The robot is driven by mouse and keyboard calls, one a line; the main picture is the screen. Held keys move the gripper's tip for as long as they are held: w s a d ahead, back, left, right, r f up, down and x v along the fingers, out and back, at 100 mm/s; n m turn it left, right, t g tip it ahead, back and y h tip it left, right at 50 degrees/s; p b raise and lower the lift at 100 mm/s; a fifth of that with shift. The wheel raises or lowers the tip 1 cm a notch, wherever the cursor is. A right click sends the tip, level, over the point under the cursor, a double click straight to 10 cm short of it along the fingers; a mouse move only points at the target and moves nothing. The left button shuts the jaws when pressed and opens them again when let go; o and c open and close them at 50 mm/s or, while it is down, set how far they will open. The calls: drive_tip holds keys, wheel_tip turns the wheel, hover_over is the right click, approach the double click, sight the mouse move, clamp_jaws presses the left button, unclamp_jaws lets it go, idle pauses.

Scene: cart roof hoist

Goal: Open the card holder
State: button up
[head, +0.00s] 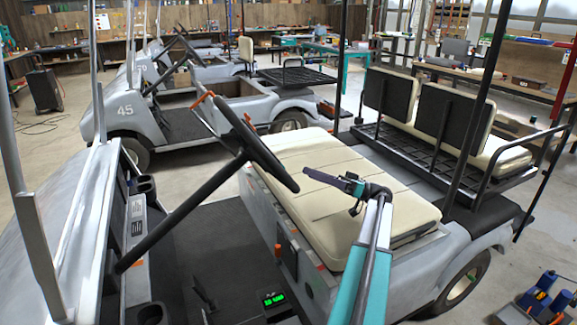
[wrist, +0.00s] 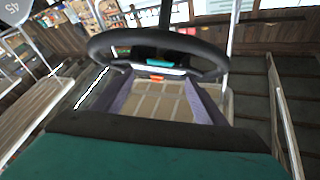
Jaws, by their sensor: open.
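The black steering wheel (head: 266,157) of the near cart stands tilted left of my gripper (head: 312,173). My gripper is above the cream seat, its purple fingers pointing left toward the wheel, with a gap between them. In the wrist view the wheel (wrist: 110,42) is ahead, and the fingers of my gripper (wrist: 160,84) stand apart with nothing held between them. A dark middle part with a pale, teal-edged strip (wrist: 160,63) shows inside the wheel rim. I cannot tell whether this is the card holder, or whether the holder is open or shut.
The cream seat (head: 330,195) lies under my gripper. An upright black post (head: 477,110) stands to the right, and pale roof posts (head: 38,235) stand at the left. A second cart marked 45 (head: 125,110) is behind. The dark floor (head: 225,240) before the seat is mostly clear.

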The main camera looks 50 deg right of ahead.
drive_tip(key=p+x, duration=0.1)
drive_tip(key=x, duration=0.8)
drive_tip(key=shift+c, duration=0.5)
drive_tip(key=c, duration=1.4)
